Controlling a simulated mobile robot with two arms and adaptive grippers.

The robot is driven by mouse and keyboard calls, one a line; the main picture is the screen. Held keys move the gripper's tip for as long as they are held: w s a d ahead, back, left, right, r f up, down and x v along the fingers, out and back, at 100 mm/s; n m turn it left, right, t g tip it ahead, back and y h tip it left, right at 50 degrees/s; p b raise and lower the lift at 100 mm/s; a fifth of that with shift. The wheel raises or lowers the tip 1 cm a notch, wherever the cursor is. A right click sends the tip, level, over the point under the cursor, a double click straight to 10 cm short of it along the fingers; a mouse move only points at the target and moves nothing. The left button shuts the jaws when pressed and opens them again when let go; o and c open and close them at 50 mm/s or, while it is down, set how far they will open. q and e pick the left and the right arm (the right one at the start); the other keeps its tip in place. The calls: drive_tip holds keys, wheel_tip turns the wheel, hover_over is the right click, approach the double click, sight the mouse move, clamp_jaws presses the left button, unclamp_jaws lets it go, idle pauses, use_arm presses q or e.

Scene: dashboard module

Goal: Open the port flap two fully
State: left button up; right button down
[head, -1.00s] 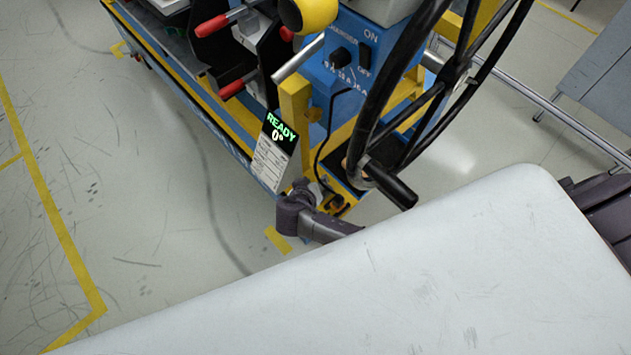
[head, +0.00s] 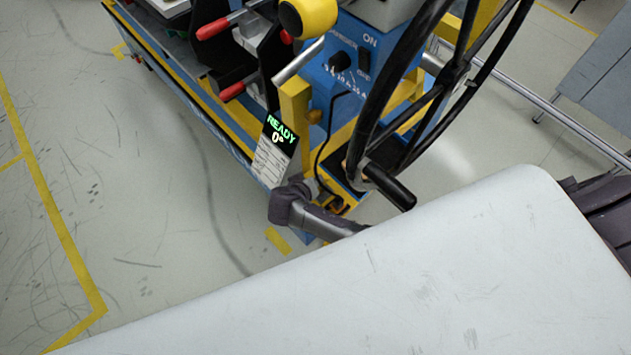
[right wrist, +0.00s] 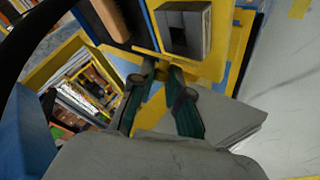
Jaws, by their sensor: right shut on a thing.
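In the right wrist view, my right gripper (right wrist: 163,68) reaches with two dark green fingers to the edge of a yellow panel (right wrist: 205,65). The fingers are spread at their bases and their tips draw close at the panel, shut on a small part there that they mostly hide. I take it to be the port flap, but its number and opening angle cannot be read. A grey square block with a dark recess (right wrist: 184,28) sits on the panel just beyond the tips. The flap cannot be made out in the head view. My left gripper is not in view.
In the head view, a sign (head: 275,150) reads READY 0°. A blue charger box (head: 345,70), a black handwheel (head: 440,85) and red-tipped levers (head: 212,29) crowd the cart. Clear floor (head: 130,190) lies left. A yellow-framed box of small items (right wrist: 90,85) shows in the wrist view.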

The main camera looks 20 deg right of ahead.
drive_tip(key=w+g, duration=0.1)
drive_tip(key=n+g+b, duration=0.1)
drive_tip(key=shift+w+a+g+h, duration=0.3)
drive_tip(key=shift+w+a, duration=0.05)
drive_tip(key=shift+w+r+n+g, duration=0.1)
drive_tip(key=shift+r+n+g, duration=0.1)
drive_tip(key=shift+n+g, duration=0.1)
drive_tip(key=c, duration=1.1)
unclamp_jaws()
wheel_tip(320, 180, up, 10)
drive_tip(key=shift+f, duration=0.1)
